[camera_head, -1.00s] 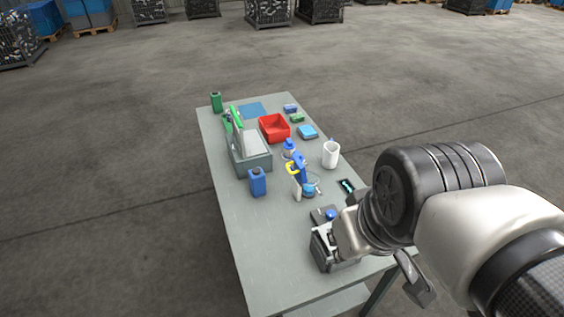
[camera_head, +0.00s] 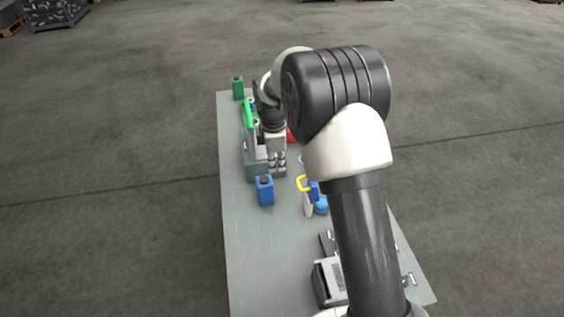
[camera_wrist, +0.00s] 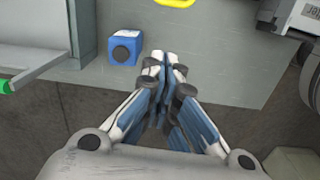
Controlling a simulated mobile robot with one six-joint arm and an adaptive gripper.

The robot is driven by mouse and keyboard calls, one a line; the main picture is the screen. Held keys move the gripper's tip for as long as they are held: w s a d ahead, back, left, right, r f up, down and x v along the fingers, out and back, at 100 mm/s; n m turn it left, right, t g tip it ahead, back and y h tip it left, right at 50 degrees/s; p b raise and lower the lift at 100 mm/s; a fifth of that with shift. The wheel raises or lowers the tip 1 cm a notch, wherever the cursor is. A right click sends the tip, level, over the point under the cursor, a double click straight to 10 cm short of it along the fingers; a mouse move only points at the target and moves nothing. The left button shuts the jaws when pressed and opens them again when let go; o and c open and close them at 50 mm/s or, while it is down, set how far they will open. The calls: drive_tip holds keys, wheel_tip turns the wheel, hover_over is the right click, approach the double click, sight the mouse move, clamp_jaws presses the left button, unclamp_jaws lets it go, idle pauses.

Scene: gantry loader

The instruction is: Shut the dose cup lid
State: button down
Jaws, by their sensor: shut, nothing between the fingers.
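A grey box (camera_head: 256,171) stands on the table, with an upright panel edged by a green bar (camera_head: 248,114) at its left. This may be the lid of the task, standing open; no dose cup is clearly told apart. The box also shows at the left of the wrist view (camera_wrist: 84,25), with a rod ending in a green tip (camera_wrist: 5,86). My gripper (camera_head: 277,172) points down at the box's right side in the head view and partly hides it. In the wrist view its fingers (camera_wrist: 162,58) are together and empty. I cannot tell whether it touches the box.
A yellow-handled item (camera_head: 304,184) stands to the right. A grey device (camera_head: 328,284) sits at the near end. A green canister (camera_head: 238,88) stands at the far left corner. The front left tabletop is clear.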

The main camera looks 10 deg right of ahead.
wheel_tip(320, 180, down, 11)
drive_tip(key=b, duration=0.3)
drive_tip(key=shift+n, duration=0.3)
drive_tip(key=d, duration=0.2)
drive_tip(key=d+r, duration=0.1)
drive_tip(key=d, duration=0.1)
drive_tip(key=shift+w+r, duration=0.2)
